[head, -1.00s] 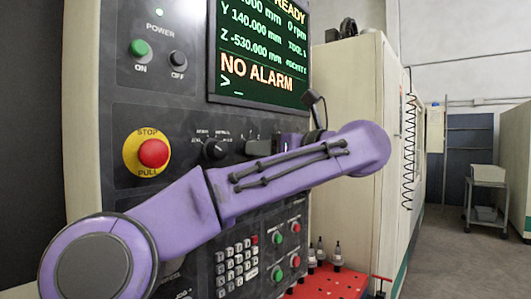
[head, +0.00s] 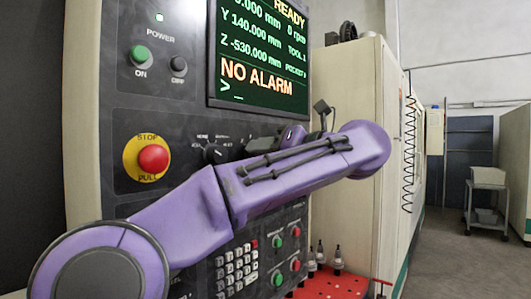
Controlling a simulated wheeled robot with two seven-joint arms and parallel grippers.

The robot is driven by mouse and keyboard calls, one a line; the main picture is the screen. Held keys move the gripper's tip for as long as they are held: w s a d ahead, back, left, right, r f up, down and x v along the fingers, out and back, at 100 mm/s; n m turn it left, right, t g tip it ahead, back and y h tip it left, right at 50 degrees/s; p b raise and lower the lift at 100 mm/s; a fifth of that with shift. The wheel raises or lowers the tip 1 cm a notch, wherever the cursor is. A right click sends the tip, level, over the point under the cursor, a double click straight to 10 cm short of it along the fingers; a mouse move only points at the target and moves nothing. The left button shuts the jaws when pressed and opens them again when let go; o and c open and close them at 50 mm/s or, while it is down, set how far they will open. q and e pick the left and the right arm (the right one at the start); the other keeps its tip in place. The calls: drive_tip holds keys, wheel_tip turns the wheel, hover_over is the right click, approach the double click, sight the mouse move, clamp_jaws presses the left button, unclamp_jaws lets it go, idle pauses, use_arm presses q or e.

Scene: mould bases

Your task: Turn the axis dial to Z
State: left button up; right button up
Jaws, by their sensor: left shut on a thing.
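The machine's control panel (head: 182,110) fills the left half of the head view. My left arm crosses in front of it, and its gripper (head: 256,145) is at the panel below the screen. The gripper is shut on the axis dial, which the fingers and arm mostly hide. I cannot read where the dial points. A separate black selector knob (head: 213,153) with small labels around it sits just left of the gripper, untouched. My right gripper is out of view.
A red emergency stop button (head: 153,158) on a yellow ring is left of the arm. The screen (head: 258,55) above reads NO ALARM. A keypad (head: 236,268) and a red tray (head: 330,288) with tool holders are below. A cart (head: 487,200) stands far right.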

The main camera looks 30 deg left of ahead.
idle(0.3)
use_arm(q)
drive_tip(key=o, duration=1)
drive_tip(key=shift+a, duration=0.1)
drive_tip(key=shift+o, duration=0.2)
drive_tip(key=s+d, duration=0.1)
drive_tip(key=d, duration=0.9)
drive_tip(key=shift+s+d+r+b, duration=0.15)
drive_tip(key=shift+d+r+b, duration=0.1)
drive_tip(key=shift+b, duration=0.2)
drive_tip(key=shift+r, duration=0.1)
